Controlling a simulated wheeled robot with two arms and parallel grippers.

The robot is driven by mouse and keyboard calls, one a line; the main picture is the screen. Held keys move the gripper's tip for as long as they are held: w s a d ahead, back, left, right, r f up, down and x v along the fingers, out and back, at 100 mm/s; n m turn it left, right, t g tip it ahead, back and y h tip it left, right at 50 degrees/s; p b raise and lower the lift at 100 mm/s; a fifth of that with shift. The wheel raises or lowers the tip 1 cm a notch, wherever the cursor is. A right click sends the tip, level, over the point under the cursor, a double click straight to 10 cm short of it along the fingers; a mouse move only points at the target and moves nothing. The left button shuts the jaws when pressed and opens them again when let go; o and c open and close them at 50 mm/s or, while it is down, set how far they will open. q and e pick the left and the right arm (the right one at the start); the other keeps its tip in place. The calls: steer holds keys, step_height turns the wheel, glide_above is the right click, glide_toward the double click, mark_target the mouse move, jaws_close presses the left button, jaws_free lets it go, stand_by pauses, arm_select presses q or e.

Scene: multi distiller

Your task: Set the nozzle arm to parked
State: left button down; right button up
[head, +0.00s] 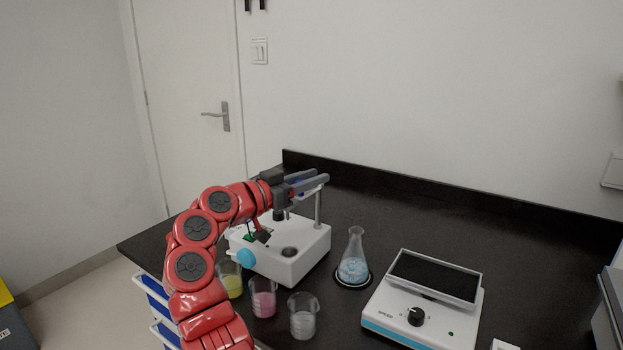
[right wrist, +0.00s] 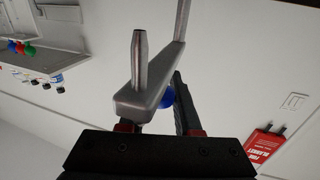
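The white distiller (head: 292,262) stands on the black bench, with a thin grey post (head: 318,209) at its back right. The grey nozzle arm (head: 317,184) sits on top of this post, partly covered by my gripper. In the right wrist view the nozzle arm (right wrist: 154,92) runs close in front of the fingers, with its tapered nozzle (right wrist: 139,62) and a blue knob (right wrist: 168,99) beside a dark finger. My right gripper (head: 308,182) is at the nozzle arm with its fingers apart; whether they touch it is unclear. My left gripper is out of view.
Beakers with yellow (head: 232,286), pink (head: 263,302) and greyish (head: 303,322) contents stand in front of the distiller. A flask (head: 354,264) with blue-white contents stands to its right. The bench behind is clear.

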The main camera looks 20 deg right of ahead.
steer(key=o, duration=0.4)
steer(key=shift+w, duration=0.1)
steer(key=p+v, duration=0.1)
steer(key=v, duration=1.6)
steer(key=shift+a, duration=0.25)
